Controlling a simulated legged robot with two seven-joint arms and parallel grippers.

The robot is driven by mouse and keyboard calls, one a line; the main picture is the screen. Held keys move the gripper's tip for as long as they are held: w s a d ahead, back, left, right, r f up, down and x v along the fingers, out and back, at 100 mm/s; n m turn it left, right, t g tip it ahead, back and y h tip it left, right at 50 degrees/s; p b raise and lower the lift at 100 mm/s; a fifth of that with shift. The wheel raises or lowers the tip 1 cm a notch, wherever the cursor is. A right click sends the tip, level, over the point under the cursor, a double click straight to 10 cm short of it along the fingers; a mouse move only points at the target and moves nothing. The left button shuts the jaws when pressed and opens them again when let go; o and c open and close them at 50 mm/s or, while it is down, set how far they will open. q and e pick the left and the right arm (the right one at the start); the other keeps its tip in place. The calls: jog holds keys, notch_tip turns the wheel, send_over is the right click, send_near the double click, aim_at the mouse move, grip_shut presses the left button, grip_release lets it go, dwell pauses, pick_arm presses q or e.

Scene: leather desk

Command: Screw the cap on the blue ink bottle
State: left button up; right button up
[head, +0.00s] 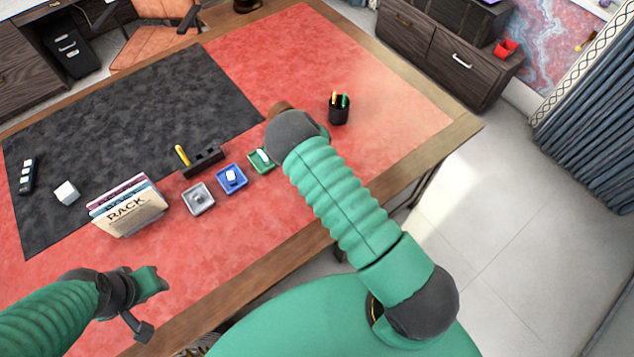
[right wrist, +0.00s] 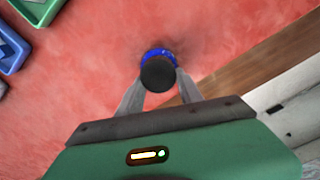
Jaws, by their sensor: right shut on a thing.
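In the right wrist view, a round black cap (right wrist: 158,74) sits between the two fingers of my right gripper (right wrist: 160,78), which is shut on it. Blue of the ink bottle (right wrist: 154,52) shows just beyond the cap, on the red desk surface. The cap covers most of the bottle, and I cannot tell whether the two touch or how the threads sit. In the head view my right arm hides this gripper, the cap and the bottle. My left gripper (head: 150,283) is at the lower left, near the desk's front edge, away from the bottle; its fingers cannot be made out.
Grey (head: 198,198), blue (head: 232,187) and green (head: 258,168) trays stand left of my right arm. A file rack (head: 127,205), a dark holder (head: 203,161) and a pen cup (head: 339,108) stand on the desk.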

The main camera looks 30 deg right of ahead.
jog(key=m, duration=0.4)
jog(key=shift+a, duration=0.2)
jog(key=o, duration=1.4)
jog(key=shift+w, duration=0.1)
